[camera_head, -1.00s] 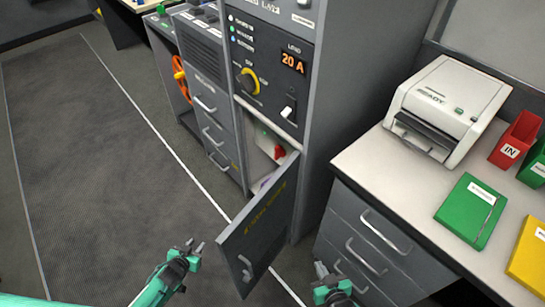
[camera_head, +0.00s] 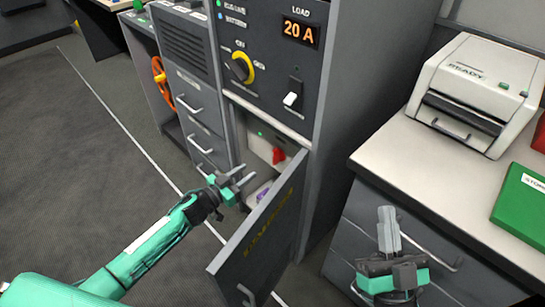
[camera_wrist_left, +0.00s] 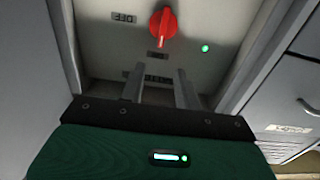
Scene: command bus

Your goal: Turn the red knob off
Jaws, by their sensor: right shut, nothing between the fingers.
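The red knob (camera_head: 278,155) sits on a pale panel inside the open lower compartment of the grey cabinet. In the left wrist view the red knob (camera_wrist_left: 163,25) shows near the top centre, with its handle roughly upright. My right gripper (camera_head: 388,222) is shut and empty in front of the desk drawers.
The compartment door (camera_head: 258,235) hangs open just right of my left gripper. A green light (camera_wrist_left: 205,48) glows on the panel. Above are a black-and-yellow dial (camera_head: 241,67) and a white switch (camera_head: 292,97). A desk with a printer (camera_head: 478,90) stands right. The left floor is clear.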

